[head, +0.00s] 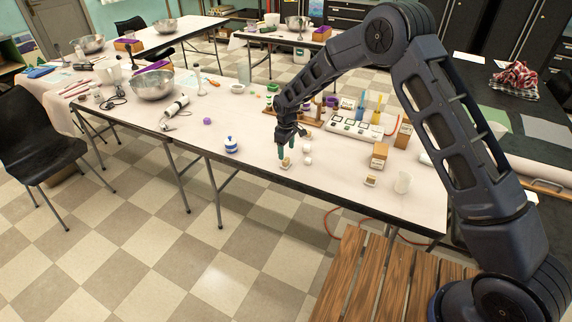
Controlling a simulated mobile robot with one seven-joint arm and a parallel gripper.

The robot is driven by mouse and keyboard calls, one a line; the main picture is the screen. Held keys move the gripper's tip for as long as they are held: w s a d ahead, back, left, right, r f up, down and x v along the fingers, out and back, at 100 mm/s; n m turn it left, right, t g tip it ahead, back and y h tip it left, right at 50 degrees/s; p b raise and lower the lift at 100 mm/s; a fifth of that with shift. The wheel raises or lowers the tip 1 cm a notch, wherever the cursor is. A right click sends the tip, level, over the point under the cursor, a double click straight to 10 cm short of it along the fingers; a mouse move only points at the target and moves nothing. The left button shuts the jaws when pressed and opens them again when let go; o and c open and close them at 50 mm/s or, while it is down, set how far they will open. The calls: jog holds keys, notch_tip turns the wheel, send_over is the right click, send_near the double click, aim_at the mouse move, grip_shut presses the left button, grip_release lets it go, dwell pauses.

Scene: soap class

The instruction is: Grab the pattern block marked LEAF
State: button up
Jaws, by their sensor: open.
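My gripper (290,142) points down over the front part of the long white table (250,172). It is open, with a teal fingertip showing on its left side. A small tan-and-white block (285,163) lies on the table just below this fingertip; I cannot tell whether they touch. Another small tan block (370,181) lies farther right near the front edge, with a larger tan block (379,156) behind it. No marking is legible, so I cannot tell which block bears LEAF.
Two white round pieces (307,155) sit just right of my gripper. A blue-and-white jar (231,145) stands to the left, a white cup (403,182) to the right. Behind are a white panel device (355,128) and a wooden rack with bottles. A metal bowl (152,86) is at far left.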

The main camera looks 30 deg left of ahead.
aim_at(287, 159)
jog(key=shift+w+a+f, duration=0.1)
jog(key=shift+w+f, duration=0.1)
jog(key=shift+f, duration=1.7)
jog(key=shift+w+f, duration=0.2)
jog(key=shift+f, duration=1.7)
jog(key=c, duration=1.1)
jog(key=shift+o, duration=0.2)
jog(key=shift+r, duration=0.15)
